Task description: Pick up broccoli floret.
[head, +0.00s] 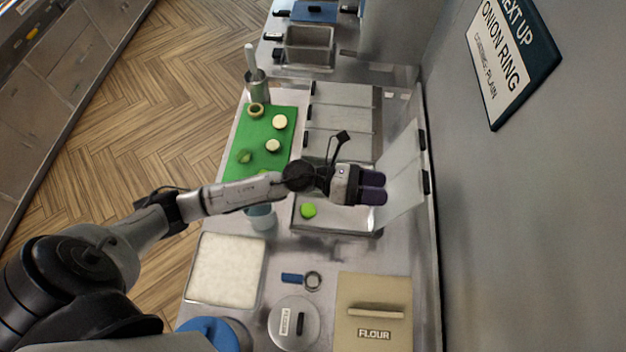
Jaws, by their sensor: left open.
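A small dark green piece that looks like the broccoli floret (245,156) lies on the lower left part of the green cutting board (284,167). My left gripper (373,188) is open and appears empty, with its dark fingers pointing right. My right gripper is out of view.
Pale round slices (279,122) and a ring (256,110) lie on the board. A bright green round piece (308,210) sits in a bin below my wrist.

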